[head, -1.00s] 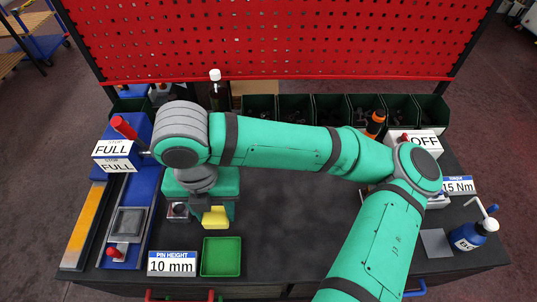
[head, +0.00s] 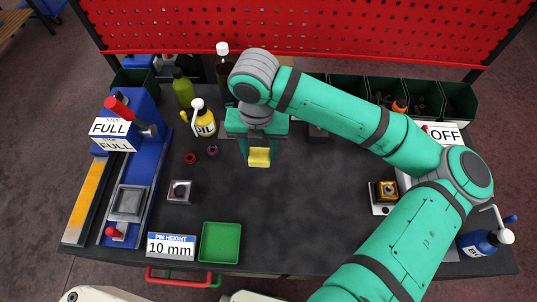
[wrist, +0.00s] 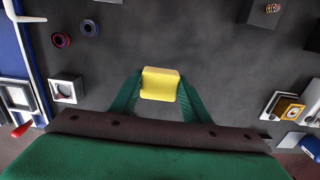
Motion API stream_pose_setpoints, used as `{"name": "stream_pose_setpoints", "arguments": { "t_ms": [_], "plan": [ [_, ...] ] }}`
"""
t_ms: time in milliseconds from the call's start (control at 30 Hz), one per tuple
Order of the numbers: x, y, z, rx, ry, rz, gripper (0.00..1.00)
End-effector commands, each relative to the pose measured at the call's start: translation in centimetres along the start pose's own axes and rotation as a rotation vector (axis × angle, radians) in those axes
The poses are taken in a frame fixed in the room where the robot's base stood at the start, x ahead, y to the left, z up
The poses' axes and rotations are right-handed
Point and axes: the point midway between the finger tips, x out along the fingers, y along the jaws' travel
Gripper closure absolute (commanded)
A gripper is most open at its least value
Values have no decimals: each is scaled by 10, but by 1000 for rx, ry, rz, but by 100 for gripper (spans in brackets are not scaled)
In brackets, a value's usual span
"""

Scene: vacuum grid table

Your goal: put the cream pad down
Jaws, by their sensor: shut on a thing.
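The pad (head: 259,157) looks yellow rather than cream. My gripper (head: 258,154) is shut on it and holds it over the middle of the dark table. In the wrist view the pad (wrist: 160,84) sits between the two green fingers (wrist: 160,90). Its broad yellow face shows, and its sides are partly covered by the fingers. Dark tabletop lies around it in that view. I cannot tell exactly how high it is above the table.
A green tray (head: 220,243) is at the front, beside the "10 mm" sign (head: 171,246). A small grey block (head: 180,192) and red and purple rings (head: 190,158) lie left. A gold-topped fixture (head: 385,195) is right. The centre is clear.

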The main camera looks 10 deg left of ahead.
Motion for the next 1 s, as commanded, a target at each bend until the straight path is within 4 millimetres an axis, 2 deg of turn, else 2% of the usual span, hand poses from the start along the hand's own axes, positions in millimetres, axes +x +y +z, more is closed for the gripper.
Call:
{"name": "stream_pose_setpoints", "arguments": {
  "t_ms": [100,233,467,700,1000],
  "plan": [
    [19,-8,12,0,1,-1,81],
    [32,-14,20,-5,0,0,81],
    [42,-19,27,-5,0,1,81],
    [73,-22,30,-5,0,1,81],
    [77,-22,30,-5,-2,0,81]
  ]
}}
